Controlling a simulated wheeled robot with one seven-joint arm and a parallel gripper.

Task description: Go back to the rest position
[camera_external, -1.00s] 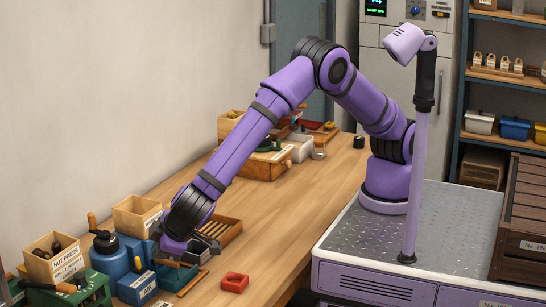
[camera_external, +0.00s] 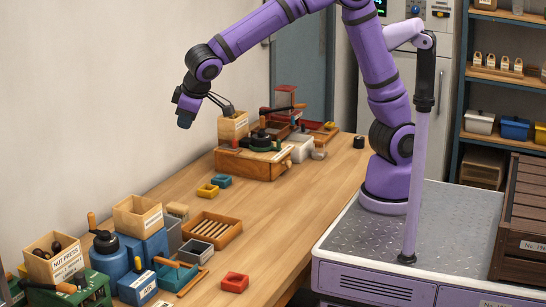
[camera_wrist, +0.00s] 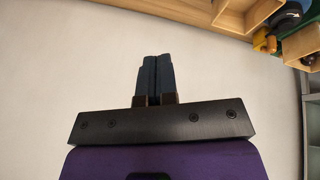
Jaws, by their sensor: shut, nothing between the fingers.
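My gripper (camera_external: 185,120) is raised high above the back of the bench, near the wall, with its fingers pointing down. In the wrist view my gripper (camera_wrist: 157,75) shows its two dark fingers pressed together with nothing between them. Behind the fingers is mostly plain pale wall. No object hangs from it, and it is well clear of the wooden bench (camera_external: 272,225) and of everything on it.
A nut press box (camera_external: 65,268), blue containers (camera_external: 110,258) and a wooden tray of sticks (camera_external: 222,243) stand at the front left. A wooden base with a dark device (camera_external: 245,165) stands farther back. A red block (camera_external: 235,281) lies near the front edge. The right-hand bench top is clear.

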